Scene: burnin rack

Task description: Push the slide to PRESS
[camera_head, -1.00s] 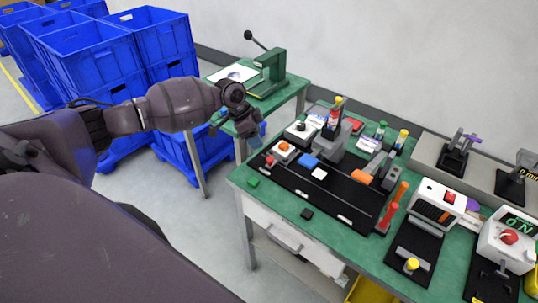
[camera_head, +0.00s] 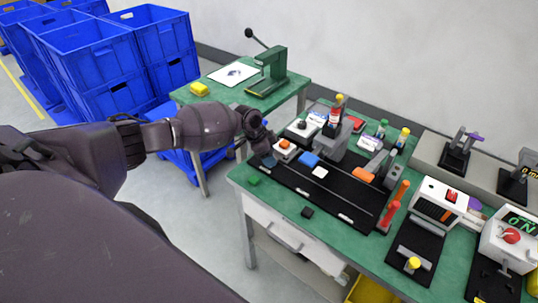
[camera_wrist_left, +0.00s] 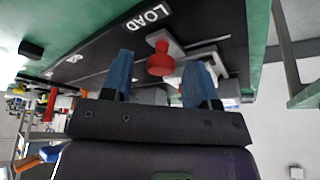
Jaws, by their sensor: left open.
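The slide (camera_head: 286,152) is a pale carriage with an orange piece on top, at the left end of the black track (camera_head: 335,193). In the left wrist view a red knob (camera_wrist_left: 160,57) sticks out beside a white LOAD label (camera_wrist_left: 148,17). My left gripper (camera_head: 268,158) is at the left end of the track, pointing down beside the slide. Its two blue fingers are open, one on each side of the red knob in the left wrist view (camera_wrist_left: 158,70). Contact with the knob cannot be told. In the head view the gripper hides the knob. My right gripper is not in view.
A grey upright (camera_head: 329,142) stands behind the track. A green hand press (camera_head: 270,70) is on the back table.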

